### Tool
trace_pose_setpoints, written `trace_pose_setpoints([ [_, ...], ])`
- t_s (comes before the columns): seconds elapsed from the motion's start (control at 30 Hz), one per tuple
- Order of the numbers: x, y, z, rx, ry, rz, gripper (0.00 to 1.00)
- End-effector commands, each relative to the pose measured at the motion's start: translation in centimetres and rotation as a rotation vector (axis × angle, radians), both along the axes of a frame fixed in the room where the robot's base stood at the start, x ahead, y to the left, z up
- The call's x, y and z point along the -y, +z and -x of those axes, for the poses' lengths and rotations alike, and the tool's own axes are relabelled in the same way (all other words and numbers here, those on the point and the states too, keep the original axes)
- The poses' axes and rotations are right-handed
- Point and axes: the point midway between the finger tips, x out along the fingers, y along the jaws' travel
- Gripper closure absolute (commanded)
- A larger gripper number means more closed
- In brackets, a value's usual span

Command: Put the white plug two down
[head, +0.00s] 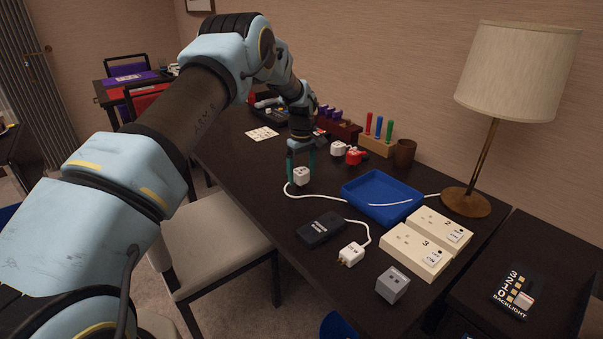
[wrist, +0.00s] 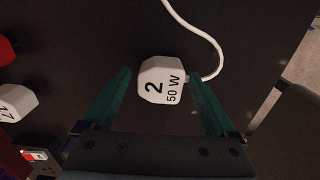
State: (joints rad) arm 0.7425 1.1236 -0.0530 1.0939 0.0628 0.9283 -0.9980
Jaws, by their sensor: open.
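The white plug two (head: 302,177) is at the dark table top. In the wrist view the white plug (wrist: 162,80) shows its face, marked "2" and "50 W", with a white cord leaving its right side. My gripper (head: 301,165) is open and points down over it. In the wrist view my gripper's green fingers (wrist: 161,95) stand on either side of the plug, with a dark gap at the left. I cannot tell whether the right finger touches the plug or cord.
A blue tray (head: 353,199), a black box (head: 321,229), another white plug (head: 351,254) and socket blocks marked 2 (head: 440,230) and 3 (head: 415,250) lie nearer. A red plug (head: 355,156) and white plug (head: 338,148) sit beyond. A lamp (head: 484,165) stands right.

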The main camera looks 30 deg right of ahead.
Motion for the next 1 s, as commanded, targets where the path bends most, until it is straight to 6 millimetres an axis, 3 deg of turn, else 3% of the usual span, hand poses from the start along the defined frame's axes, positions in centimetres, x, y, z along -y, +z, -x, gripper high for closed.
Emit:
trace_pose_setpoints([
  [0.17, 0.1, 1.8, -0.1, 0.003, 0.000, 0.003, 0.08],
  [0.6, 0.1, 10.4, -0.1, 0.003, 0.000, 0.003, 0.08],
  [0.8, 0.1, 12.0, 0.0, 0.000, 0.000, 0.001, 0.08],
  [1.0, -0.1, 12.3, 0.0, 0.000, 0.000, 0.001, 0.08],
])
